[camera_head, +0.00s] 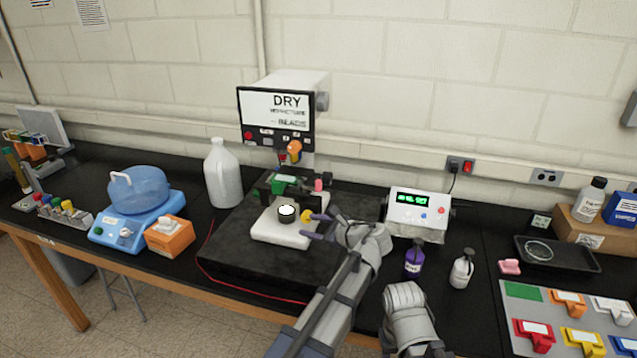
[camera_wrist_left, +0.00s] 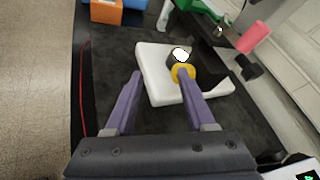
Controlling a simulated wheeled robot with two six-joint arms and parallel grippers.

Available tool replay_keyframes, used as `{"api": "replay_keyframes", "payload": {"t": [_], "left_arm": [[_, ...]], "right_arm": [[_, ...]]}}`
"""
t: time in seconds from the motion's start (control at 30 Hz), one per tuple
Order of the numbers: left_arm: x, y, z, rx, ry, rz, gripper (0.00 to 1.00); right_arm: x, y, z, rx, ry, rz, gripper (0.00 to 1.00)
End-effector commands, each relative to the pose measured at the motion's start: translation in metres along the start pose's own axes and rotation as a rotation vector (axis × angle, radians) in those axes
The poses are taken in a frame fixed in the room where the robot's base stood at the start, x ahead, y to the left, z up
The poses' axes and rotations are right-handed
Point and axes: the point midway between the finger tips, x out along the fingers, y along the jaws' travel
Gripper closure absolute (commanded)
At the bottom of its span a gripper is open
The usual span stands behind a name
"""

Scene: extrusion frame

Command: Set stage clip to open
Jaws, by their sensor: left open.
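The microscope-like instrument (camera_head: 287,118) stands at the back, with a screen reading "DRY" and a white stage base (camera_head: 283,231) in front. A black cylinder with a bright white top (camera_head: 287,212) sits on the base, with a yellow round part (camera_head: 306,215) beside it. A green part (camera_head: 284,184) and a pink knob (camera_head: 318,185) are above. I cannot tell for certain which part is the stage clip. My left gripper (camera_head: 321,224) is open, its purple fingers at the base's right side. In the left wrist view, one fingertip overlaps the yellow part (camera_wrist_left: 183,73); contact is unclear.
A white jug (camera_head: 222,175) stands left of the instrument and a box with a green display (camera_head: 418,212) stands right. Purple (camera_head: 413,259) and white (camera_head: 462,268) bottles are nearer on the right. A dark mat (camera_head: 232,262) lies under the base, clear at its front left.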

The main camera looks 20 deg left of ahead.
Motion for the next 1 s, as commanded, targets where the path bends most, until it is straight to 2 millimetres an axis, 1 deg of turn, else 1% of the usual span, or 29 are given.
{"api": "replay_keyframes", "payload": {"t": [0.03, 0.1, 0.2, 0.3, 0.43, 0.57, 0.67, 0.8, 1.0], "left_arm": [[-0.009, -0.027, 0.003, 0.107, -0.065, -0.056, 0.45], [-0.021, -0.052, 0.011, 0.24, -0.15, -0.113, 0.45], [-0.036, -0.077, 0.018, 0.374, -0.248, -0.162, 0.45], [-0.045, -0.09, 0.023, 0.451, -0.306, -0.185, 0.45], [-0.05, -0.095, 0.025, 0.484, -0.332, -0.194, 0.45], [-0.046, -0.096, 0.026, 0.483, -0.332, -0.193, 0.45], [-0.035, -0.099, 0.029, 0.482, -0.331, -0.191, 0.45], [-0.014, -0.105, 0.035, 0.481, -0.331, -0.19, 0.45], [0.011, -0.111, 0.042, 0.48, -0.33, -0.191, 0.45]], "right_arm": [[0.0, 0.0, 0.0, 0.0, 0.0, 0.0, 0.5], [0.0, 0.0, 0.0, 0.0, 0.0, 0.0, 0.5], [0.0, 0.0, 0.0, 0.0, 0.0, 0.0, 0.5], [0.0, 0.0, 0.0, 0.0, 0.0, 0.0, 0.5], [0.0, 0.0, 0.0, 0.0, 0.0, 0.0, 0.5], [0.0, 0.0, 0.0, 0.0, 0.0, 0.0, 0.5], [0.0, 0.0, 0.0, 0.0, 0.0, 0.0, 0.5], [0.0, 0.0, 0.0, 0.0, 0.0, 0.0, 0.5], [0.0, 0.0, 0.0, 0.0, 0.0, 0.0, 0.5]]}}
